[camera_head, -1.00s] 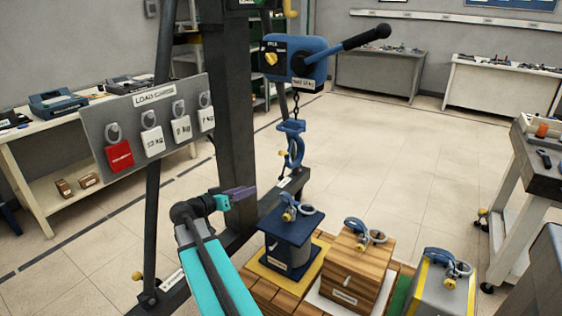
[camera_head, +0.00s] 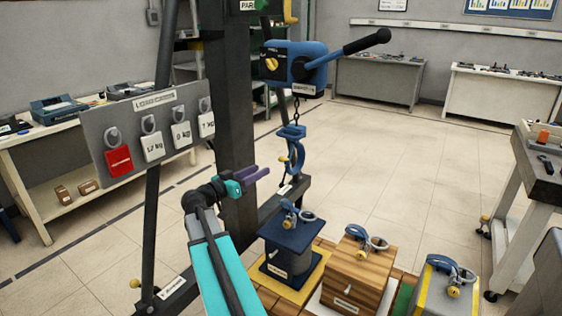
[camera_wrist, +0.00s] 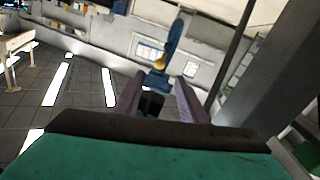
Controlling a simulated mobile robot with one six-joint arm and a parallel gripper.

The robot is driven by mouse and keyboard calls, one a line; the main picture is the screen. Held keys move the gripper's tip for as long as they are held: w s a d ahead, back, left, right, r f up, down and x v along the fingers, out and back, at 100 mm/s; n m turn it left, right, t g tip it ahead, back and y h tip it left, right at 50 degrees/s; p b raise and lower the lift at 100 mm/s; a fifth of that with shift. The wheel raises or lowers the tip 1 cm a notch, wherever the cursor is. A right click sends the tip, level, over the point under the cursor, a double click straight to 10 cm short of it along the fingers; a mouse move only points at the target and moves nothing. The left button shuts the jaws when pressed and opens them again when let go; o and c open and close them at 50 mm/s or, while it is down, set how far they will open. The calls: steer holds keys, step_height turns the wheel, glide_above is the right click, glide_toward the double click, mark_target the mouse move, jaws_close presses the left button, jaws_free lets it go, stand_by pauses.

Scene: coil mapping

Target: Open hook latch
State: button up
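The blue hook (camera_head: 297,155) hangs on a chain below the blue lever hoist (camera_head: 296,66), with a small brass-coloured piece, seemingly its latch knob (camera_head: 283,158), on its left side. My gripper (camera_head: 262,174) is left of the hook and a little below it, its purple fingers spread apart and empty. In the wrist view my open gripper (camera_wrist: 163,88) points toward the blue hook (camera_wrist: 171,45), and the brass piece (camera_wrist: 160,60) shows just beyond the fingertips. I cannot tell whether the latch is open or shut.
A dark blue load block (camera_head: 290,247), a wooden block (camera_head: 352,272) and a grey-yellow block (camera_head: 436,292), each with a shackle on top, stand below the hook. A dark column (camera_head: 232,120) and a tag board (camera_head: 106,142) stand near my arm. Floor behind is clear.

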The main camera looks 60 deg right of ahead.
mark_target(280, 161)
steer(key=p+x, duration=0.1)
steer(key=x, duration=1.1)
steer(key=shift+d, duration=0.35)
steer(key=shift+s, duration=0.1)
jaws_close()
steer(key=shift+a, duration=0.3)
steer(key=shift+d, duration=0.15)
